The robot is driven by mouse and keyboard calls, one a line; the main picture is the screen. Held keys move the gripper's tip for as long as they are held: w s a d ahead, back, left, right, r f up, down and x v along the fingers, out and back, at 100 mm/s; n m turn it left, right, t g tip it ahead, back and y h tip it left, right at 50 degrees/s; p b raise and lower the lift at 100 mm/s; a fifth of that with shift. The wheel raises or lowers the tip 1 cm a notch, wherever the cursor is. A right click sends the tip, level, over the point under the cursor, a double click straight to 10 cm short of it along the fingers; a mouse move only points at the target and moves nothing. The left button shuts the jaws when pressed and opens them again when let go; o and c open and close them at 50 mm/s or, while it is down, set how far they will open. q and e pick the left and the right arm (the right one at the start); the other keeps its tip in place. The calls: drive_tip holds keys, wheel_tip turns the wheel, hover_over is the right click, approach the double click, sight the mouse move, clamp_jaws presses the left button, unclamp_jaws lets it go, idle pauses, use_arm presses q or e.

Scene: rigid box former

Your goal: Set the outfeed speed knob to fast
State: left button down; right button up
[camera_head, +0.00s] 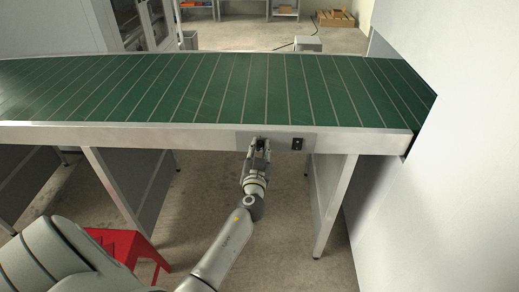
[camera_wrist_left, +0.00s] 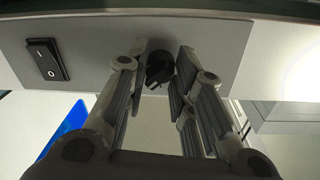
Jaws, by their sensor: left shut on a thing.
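The outfeed speed knob (camera_wrist_left: 159,68) is small, round and black. It sits on a grey control plate (camera_wrist_left: 98,42) on the side rail of the conveyor. My left gripper (camera_wrist_left: 163,62) is shut on the knob, with one finger on each side. In the head view my left gripper (camera_head: 261,146) reaches up to the plate (camera_head: 279,136) from below, and its fingers mostly hide the knob. No speed markings around the knob can be read. My right gripper is not in view.
A black rocker switch (camera_head: 297,144) marked I and O is on the same plate, beside the knob. The green conveyor belt (camera_head: 230,90) runs above. A white wall (camera_head: 440,190) closes the right side. A red stool (camera_head: 125,245) stands at lower left.

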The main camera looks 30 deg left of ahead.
use_arm(q)
drive_tip(key=shift+m, duration=0.3)
drive_tip(key=m, duration=0.3)
drive_tip(key=shift+m, duration=2.7)
drive_tip(key=shift+g, duration=0.3)
drive_tip(key=c, duration=1.2)
unclamp_jaws()
drive_tip(key=shift+d, duration=0.1)
drive_tip(key=v, duration=1.2)
